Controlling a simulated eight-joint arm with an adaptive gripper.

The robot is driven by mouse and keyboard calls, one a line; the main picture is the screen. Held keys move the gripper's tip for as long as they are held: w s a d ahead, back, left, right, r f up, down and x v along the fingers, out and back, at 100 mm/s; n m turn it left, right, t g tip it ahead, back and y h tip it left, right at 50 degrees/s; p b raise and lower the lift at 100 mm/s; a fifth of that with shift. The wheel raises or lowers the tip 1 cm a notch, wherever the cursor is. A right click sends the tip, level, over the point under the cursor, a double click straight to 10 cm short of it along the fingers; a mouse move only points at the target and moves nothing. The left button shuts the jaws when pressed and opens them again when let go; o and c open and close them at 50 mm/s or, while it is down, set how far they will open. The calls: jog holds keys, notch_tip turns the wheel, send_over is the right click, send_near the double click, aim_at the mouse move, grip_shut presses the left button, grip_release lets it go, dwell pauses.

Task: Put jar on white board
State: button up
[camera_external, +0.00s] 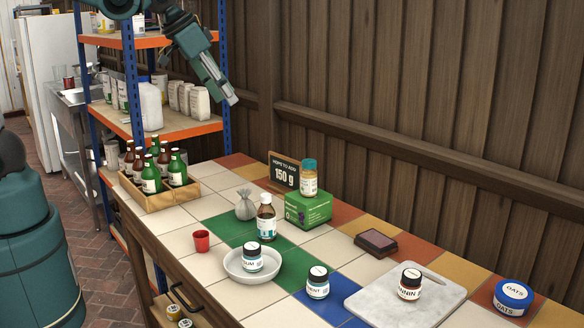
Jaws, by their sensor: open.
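The white marbled board (370,303) lies flat at the right front of the tiled counter. A dark-capped jar with a label ending in "NNIN" (409,285) stands upright on it, beside a thin stick-like item. A dark-capped jar (252,258) stands in a shallow white bowl (238,273). A blue-capped jar (309,179) stands on a green box (308,210). My gripper (229,96) is open and empty, high above the counter's far left part, well apart from the jars.
A wooden crate of bottles (158,198) stands at the counter's far left. A wooden wall runs behind.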

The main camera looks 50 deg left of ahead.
jog(key=s+a+f+n+t+y, duration=0.1)
jog(key=s+a+f+n, duration=0.2)
jog(key=s+a, duration=1.3)
jog(key=shift+s+a+f+y, duration=0.3)
jog(key=shift+f+y, duration=0.05)
jog(key=shift+y, duration=0.05)
jog(key=shift+o, duration=0.3)
